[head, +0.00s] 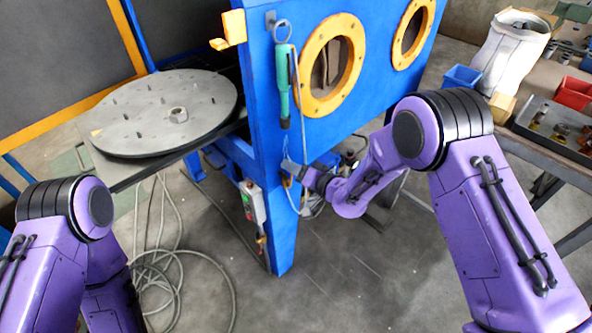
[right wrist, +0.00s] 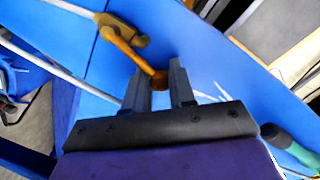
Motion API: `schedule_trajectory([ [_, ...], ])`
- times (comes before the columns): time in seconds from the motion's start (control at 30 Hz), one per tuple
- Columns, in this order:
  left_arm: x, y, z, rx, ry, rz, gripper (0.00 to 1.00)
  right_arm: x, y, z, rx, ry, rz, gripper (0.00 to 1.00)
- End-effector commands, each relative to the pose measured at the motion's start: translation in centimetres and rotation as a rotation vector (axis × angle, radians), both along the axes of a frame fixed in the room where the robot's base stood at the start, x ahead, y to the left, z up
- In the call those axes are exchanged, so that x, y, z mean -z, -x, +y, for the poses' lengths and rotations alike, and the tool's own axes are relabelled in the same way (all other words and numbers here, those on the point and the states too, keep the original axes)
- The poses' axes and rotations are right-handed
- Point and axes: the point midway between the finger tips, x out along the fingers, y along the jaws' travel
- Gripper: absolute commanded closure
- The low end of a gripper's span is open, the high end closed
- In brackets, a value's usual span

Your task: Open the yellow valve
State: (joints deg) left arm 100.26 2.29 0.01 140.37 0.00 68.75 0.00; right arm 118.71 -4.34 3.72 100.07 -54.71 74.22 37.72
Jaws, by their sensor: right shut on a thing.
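The yellow valve (right wrist: 122,42) shows in the right wrist view. It has a brass-coloured body on a pipe along the blue cabinet wall, and a thin yellow lever slanting down to the right. My right gripper (right wrist: 160,84) has its two fingers on either side of the lever's end, shut on it. In the head view my right gripper (head: 290,171) is at the blue cabinet's front leg, below the hanging green-handled tool. The valve cannot be made out there. My left arm shows at the lower left of the head view, but its gripper is out of view.
The blue blasting cabinet (head: 262,120) has yellow-ringed round ports and a green-handled tool (head: 283,80) hanging on its front. A round metal turntable (head: 140,110) stands at left. Hoses (head: 165,270) lie coiled on the floor. A cluttered workbench (head: 545,140) stands at right.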

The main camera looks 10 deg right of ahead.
Motion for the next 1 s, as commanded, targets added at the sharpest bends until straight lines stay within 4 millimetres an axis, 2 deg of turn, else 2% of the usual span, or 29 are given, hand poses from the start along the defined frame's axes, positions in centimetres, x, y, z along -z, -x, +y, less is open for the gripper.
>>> schedule_trajectory([
  [0.03, 0.07, -0.01, 0.00, 0.000, 0.000, 0.000, 0.77, 0.12, 0.26, 0.54, -0.009, 0.021, -0.010, 1.00],
  [0.4, 0.23, -0.01, 0.00, 0.000, 0.000, 0.000, 0.77, 0.22, 0.47, 1.10, -0.007, 0.138, -0.083, 1.00],
  [0.9, 0.26, -0.01, 0.01, 0.000, 0.000, 0.000, 0.77, 0.48, 0.66, 1.35, -0.013, 0.156, -0.088, 1.00],
  [0.93, 0.26, -0.01, 0.01, 0.000, 0.000, 0.000, 0.77, 0.49, 0.68, 1.36, -0.013, 0.157, -0.087, 0.73],
  [1.0, 0.26, -0.01, 0.01, 0.000, 0.000, 0.000, 0.77, 0.49, 0.68, 1.40, -0.013, 0.156, -0.088, 0.54],
])
